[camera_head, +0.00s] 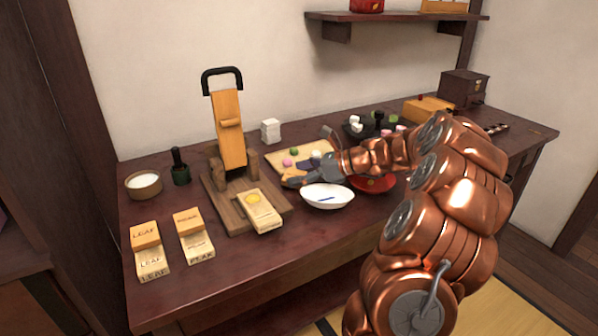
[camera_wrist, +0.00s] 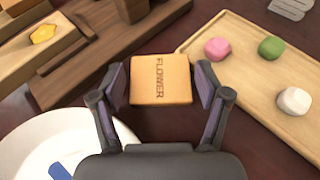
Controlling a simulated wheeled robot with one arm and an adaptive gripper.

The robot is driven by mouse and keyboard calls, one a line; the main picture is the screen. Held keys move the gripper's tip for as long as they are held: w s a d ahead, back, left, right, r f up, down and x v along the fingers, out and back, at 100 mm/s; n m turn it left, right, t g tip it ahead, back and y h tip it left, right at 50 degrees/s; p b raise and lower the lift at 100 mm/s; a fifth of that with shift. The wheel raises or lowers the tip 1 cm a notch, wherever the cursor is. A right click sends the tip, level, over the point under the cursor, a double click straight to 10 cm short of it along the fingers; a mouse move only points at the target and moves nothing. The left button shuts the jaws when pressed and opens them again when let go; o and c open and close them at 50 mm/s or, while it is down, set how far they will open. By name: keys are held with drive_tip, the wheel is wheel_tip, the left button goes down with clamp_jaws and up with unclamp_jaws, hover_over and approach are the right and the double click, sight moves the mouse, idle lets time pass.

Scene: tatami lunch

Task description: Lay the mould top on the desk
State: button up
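The mould top is an orange-tan wooden block marked FLOWER, and it sits between my fingers in the wrist view (camera_wrist: 160,80). In the head view my gripper (camera_head: 293,180) is over the desk (camera_head: 290,245), between the press and the white bowl; the block is mostly hidden there. I cannot tell its exact height above the desk. The flower mould bottom (camera_head: 263,214), with a yellow flower-shaped filling (camera_wrist: 43,33), lies at the front of the press board.
A wooden press (camera_head: 230,130) stands behind left. A white bowl (camera_head: 327,196) is close by my gripper. A tray (camera_head: 280,155) with pink, green and white sweets (camera_wrist: 295,100) lies beyond. LEAF (camera_head: 149,256) and other (camera_head: 195,240) moulds stand front left. The front middle desk is clear.

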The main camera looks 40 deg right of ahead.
drive_tip(key=shift+o, duration=0.9)
drive_tip(key=shift+r, duration=0.15)
